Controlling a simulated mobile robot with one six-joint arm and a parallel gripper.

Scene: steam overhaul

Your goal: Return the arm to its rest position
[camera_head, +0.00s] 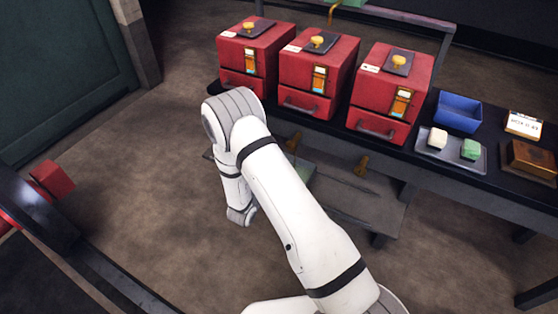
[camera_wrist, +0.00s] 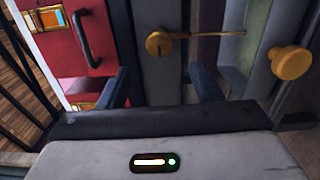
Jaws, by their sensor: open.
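My white arm (camera_head: 290,210) is bent in front of the bench in the head view, with its wrist end (camera_head: 240,214) hanging low over the floor side. My gripper (camera_wrist: 162,80) shows in the wrist view with its two dark fingers apart and nothing between them. Beyond the fingers are a brass knob (camera_wrist: 158,43) on a grey panel and another brass knob (camera_wrist: 290,62) at the right. A red drawer front with a dark handle (camera_wrist: 95,40) is at the left. The fingers are not clearly visible in the head view.
Red boxes (camera_head: 318,75) with drawers stand along the dark bench. A blue bin (camera_head: 458,111), a tray with a white and a green block (camera_head: 470,149), and a brown box (camera_head: 533,158) are at the right. A dark rail (camera_head: 70,240) and red item (camera_head: 52,180) are lower left. Floor (camera_head: 130,180) between is clear.

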